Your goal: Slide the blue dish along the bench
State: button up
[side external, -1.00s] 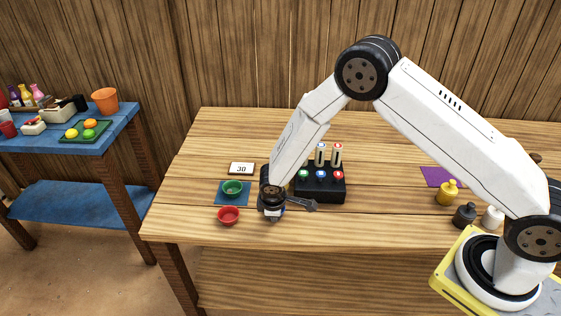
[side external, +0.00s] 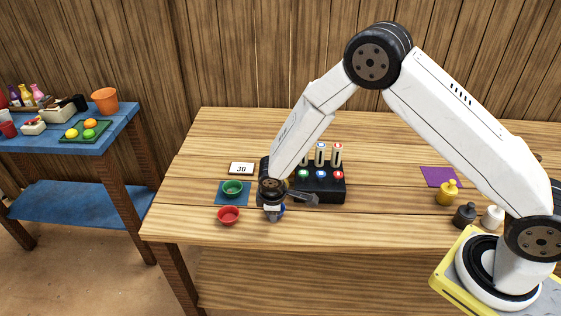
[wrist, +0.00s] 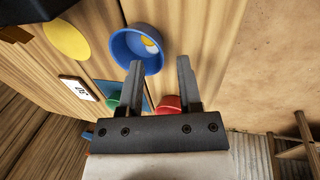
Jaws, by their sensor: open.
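The blue dish (wrist: 122,44) is a round bowl in the upper middle of the wrist view, with something yellow (wrist: 149,45) inside it. In the side view only a sliver of blue (side external: 282,209) shows beside my gripper (side external: 272,214); the rest is hidden behind it. In the wrist view my gripper (wrist: 161,64) is open, with nothing visible between its fingers. The left finger's tip overlaps the dish's near rim in the picture; I cannot tell whether they touch. The right finger is to the right of the dish.
A red dish (side external: 228,216) and a green dish (side external: 233,187) on a blue mat (side external: 218,198) stand left of my gripper. A "30" card (side external: 241,169) lies behind them. A black button box (side external: 325,190) stands close on the right. The bench's front edge (side external: 220,241) is near.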

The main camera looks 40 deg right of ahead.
jog(key=shift+v, duration=2.55)
jog(key=s+d+r+m+y, duration=0.1)
jog(key=s+d+r+m, duration=0.3)
jog(key=s, duration=0.5)
jog(key=s+d+r+m+y, duration=0.1)
jog(key=s+d+r+m, duration=0.4)
jog(key=s+r, duration=0.3)
jog(key=shift+s+d+r+t, duration=0.3)
jog(key=shift+s+d+r, duration=0.05)
jog(key=shift+s+d, duration=0.05)
